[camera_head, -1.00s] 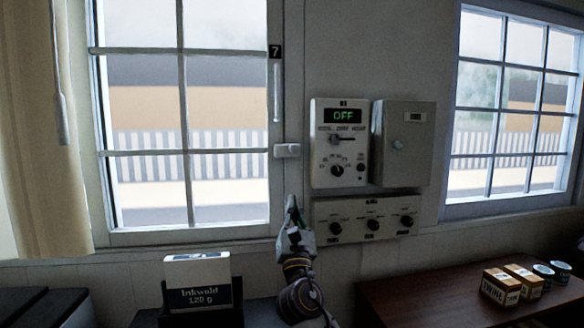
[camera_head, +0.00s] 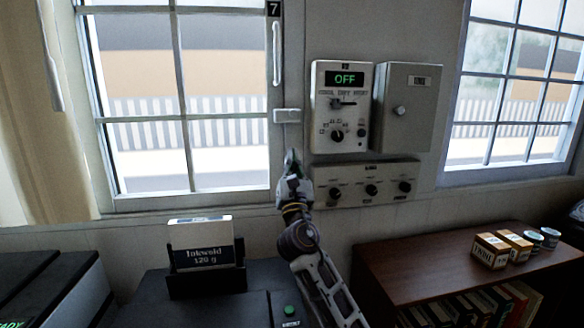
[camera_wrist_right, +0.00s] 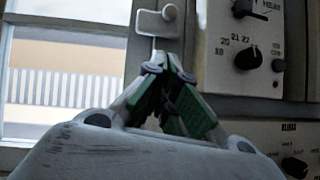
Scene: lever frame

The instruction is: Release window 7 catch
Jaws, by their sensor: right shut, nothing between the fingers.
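Window 7 (camera_head: 181,70) is the left window, with a black "7" label (camera_head: 273,9) at its frame's right side. Its small white catch (camera_head: 287,115) sits on the right-hand frame, below a long white handle (camera_head: 277,52). The catch also shows at the top of the right wrist view (camera_wrist_right: 158,20). My right gripper (camera_head: 291,155) points up just below the catch, its fingers closed together with nothing between them. In the wrist view, its green-padded fingertips (camera_wrist_right: 157,66) meet below the catch, seemingly apart from it. My left gripper is not in view.
A control box reading OFF (camera_head: 341,107), a grey cabinet (camera_head: 405,105) and a knob panel (camera_head: 366,184) are close right of the catch. An Inkwold box (camera_head: 202,255) stands below the window. A brown bookcase (camera_head: 400,262) holds small boxes and tins at right.

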